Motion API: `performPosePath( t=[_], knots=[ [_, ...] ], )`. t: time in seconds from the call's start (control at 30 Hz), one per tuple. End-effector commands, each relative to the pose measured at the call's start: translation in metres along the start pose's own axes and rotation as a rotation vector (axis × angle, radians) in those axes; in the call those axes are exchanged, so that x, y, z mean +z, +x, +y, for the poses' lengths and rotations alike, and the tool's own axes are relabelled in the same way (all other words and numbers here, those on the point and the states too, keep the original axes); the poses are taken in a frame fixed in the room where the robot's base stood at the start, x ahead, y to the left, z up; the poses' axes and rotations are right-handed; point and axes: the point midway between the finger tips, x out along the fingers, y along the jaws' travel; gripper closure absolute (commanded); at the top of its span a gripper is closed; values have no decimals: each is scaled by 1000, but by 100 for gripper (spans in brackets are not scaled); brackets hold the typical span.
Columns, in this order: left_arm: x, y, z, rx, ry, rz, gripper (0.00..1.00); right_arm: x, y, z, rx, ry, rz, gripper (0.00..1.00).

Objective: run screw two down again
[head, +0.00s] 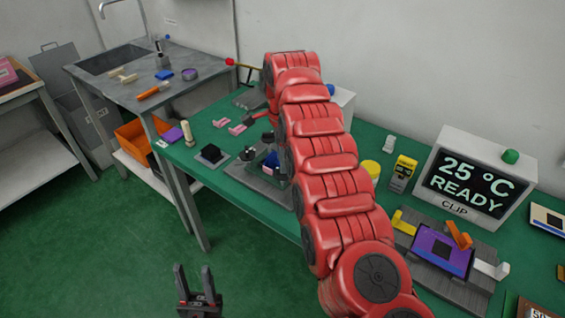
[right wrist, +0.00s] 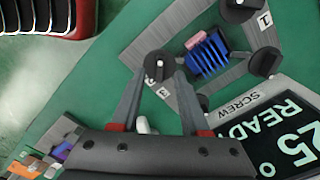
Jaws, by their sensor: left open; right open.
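The screw fixture (right wrist: 200,18) is a grey frame around a blue finned block (right wrist: 207,55) with a pink piece on it. Dark round screw knobs stand on it: one by label 1 (right wrist: 237,9), one at the right (right wrist: 265,62), and one (right wrist: 158,63) by a label too small to read surely. My right gripper (right wrist: 159,73) is open, its fingertips on either side of that last knob; contact cannot be told. In the head view the fixture (head: 246,172) is partly hidden behind my red right arm. My left gripper (head: 196,285) is open and empty over the floor.
A screen reading SCREW and READY (right wrist: 285,130) stands beside the fixture. The CLIP station (head: 465,180) with a purple board (head: 440,250) is at the right. A yellow round item (head: 371,170) and black block (head: 211,153) lie on the green table. A sink bench (head: 140,72) stands left.

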Motion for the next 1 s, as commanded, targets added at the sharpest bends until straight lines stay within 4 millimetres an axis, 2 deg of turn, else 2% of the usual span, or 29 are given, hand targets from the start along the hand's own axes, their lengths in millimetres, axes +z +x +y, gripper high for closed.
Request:
performPosePath(
  t=[0.1,0.17,0.3,0.6,0.8,1.0],
  knots=[
    [-3,16,-1,0,0,0,55,-3,-32,-1,-4,2,2,55],
    [-4,24,-1,0,0,1,55,-3,-44,-1,-5,1,3,55],
    [-10,56,-3,0,0,1,55,-1,-79,-1,-4,0,3,55],
    [-19,110,-6,0,0,0,55,0,-133,0,-2,0,2,55],
    [-22,128,-6,0,0,0,55,0,-151,0,-2,0,2,55],
    [-22,132,-6,0,0,0,55,0,-154,0,-1,0,2,55]
  ],
)
